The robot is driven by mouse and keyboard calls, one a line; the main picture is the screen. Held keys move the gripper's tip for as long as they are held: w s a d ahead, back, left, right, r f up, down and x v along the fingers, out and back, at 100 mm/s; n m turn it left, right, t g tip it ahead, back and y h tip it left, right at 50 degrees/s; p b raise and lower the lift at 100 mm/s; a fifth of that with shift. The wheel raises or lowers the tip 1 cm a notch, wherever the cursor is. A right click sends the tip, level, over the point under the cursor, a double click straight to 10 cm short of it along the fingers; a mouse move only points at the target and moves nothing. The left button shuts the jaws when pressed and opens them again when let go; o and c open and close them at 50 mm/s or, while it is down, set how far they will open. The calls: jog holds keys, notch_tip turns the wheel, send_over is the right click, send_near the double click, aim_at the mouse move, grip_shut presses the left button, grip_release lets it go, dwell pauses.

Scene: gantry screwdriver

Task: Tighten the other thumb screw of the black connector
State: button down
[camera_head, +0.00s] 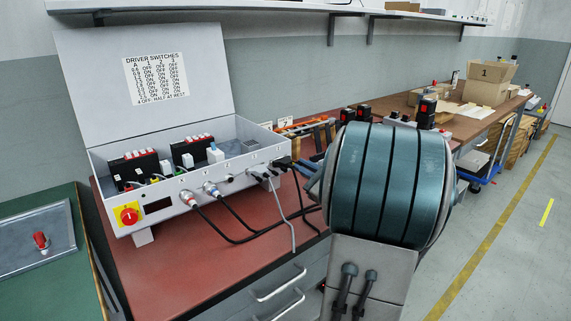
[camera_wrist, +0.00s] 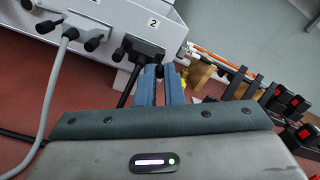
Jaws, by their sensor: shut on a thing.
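The black connector (camera_wrist: 143,48) is plugged into the front face of the grey control box, under the label 2. It also shows at the box's right end in the head view (camera_head: 283,162). One thumb screw (camera_wrist: 118,54) sticks out at the connector's left side and is clear of my fingers. My gripper (camera_wrist: 160,71) has its two blue fingers close together at the connector's right side. It is shut on the right thumb screw (camera_wrist: 159,71), of which only a dark end shows between the fingertips. In the head view my arm hides much of the gripper.
The open control box (camera_head: 160,205) stands on a red-brown bench (camera_head: 200,265). A grey cable plug (camera_wrist: 70,33) with its own dark screws sits left of the black connector. Cables hang over the bench. Wooden blocks and red-topped black devices (camera_wrist: 290,105) stand to the right.

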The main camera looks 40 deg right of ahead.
jog(key=shift+r+m+p, duration=0.3)
jog(key=shift+m+p, duration=0.4)
jog(key=shift+p, duration=0.45)
jog(key=m+p, duration=0.8)
jog(key=p, duration=0.1)
jog(key=shift+f, duration=0.1)
jog(key=m+p, duration=0.1)
jog(key=p, duration=0.1)
jog(key=shift+m+p, duration=0.35)
jog(key=shift+m, duration=0.05)
jog(key=m+p, duration=0.7)
jog(key=p, duration=0.2)
jog(key=shift+m, duration=0.3)
jog(key=m+p, duration=1)
jog(key=p, duration=0.2)
jog(key=shift+m, duration=0.3)
jog(key=shift+f, duration=0.2)
jog(key=c, duration=1.8)
grip_release()
jog(key=shift+o, duration=0.2)
